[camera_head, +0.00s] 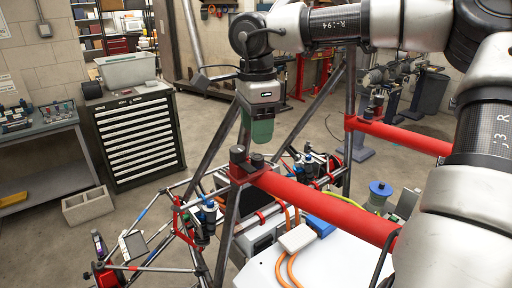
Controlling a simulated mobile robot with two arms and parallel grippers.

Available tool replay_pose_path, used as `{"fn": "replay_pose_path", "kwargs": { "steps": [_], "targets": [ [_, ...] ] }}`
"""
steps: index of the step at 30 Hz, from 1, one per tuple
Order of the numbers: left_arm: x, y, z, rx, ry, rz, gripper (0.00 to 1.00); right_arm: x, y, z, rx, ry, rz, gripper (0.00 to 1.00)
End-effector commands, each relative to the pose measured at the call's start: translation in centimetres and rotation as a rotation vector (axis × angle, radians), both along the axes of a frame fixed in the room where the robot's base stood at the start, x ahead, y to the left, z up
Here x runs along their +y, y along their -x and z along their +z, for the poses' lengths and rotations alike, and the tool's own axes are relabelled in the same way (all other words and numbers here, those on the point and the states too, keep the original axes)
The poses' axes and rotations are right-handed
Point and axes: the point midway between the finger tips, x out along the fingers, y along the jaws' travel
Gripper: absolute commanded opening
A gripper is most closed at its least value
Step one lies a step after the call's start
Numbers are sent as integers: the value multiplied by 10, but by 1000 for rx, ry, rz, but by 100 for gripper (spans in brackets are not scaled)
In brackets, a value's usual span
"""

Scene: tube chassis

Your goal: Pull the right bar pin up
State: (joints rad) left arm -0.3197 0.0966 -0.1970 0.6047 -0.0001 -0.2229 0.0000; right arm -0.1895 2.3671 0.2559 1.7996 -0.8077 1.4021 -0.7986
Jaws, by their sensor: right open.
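A thick red bar (325,207) runs across the tube frame, with a red clamp end around a dark upright tube. Two dark pin-like knobs stand on that end: one at the left (238,155) and one at the right (257,160). My right gripper (259,138) comes down from above with green fingers, directly over the right knob. Its fingertips look just above or around the knob's top; I cannot tell whether they touch it. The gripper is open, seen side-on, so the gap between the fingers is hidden. My left gripper is out of view.
A second red bar (400,135) crosses the frame farther back. Dark slanted tubes (229,140) rise close to my right gripper. A white panel (310,265) with orange cables lies below the near bar. A tool cabinet (137,138) and workbench (45,150) stand at the left.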

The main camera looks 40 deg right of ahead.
Motion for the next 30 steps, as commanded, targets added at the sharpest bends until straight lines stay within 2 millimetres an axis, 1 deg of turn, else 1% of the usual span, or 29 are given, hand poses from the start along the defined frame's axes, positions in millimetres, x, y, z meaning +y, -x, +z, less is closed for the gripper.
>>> {"fn": "replay_pose_path", "kwargs": {
  "steps": [1,4,9,11,14,22,23,30],
  "targets": [
    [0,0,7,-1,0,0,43,0,1,-8,6,-1,3,54],
    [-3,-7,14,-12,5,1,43,0,1,-27,5,0,1,54],
    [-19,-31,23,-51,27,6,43,0,1,-52,5,-1,1,54],
    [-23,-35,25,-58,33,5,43,0,1,-57,3,0,1,54],
    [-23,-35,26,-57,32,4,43,0,1,-64,2,0,1,54],
    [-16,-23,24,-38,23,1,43,0,1,-66,1,0,1,54],
    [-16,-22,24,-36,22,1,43,0,1,-66,1,0,1,52],
    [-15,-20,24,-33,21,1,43,0,1,-66,1,0,1,16]
  ]
}}
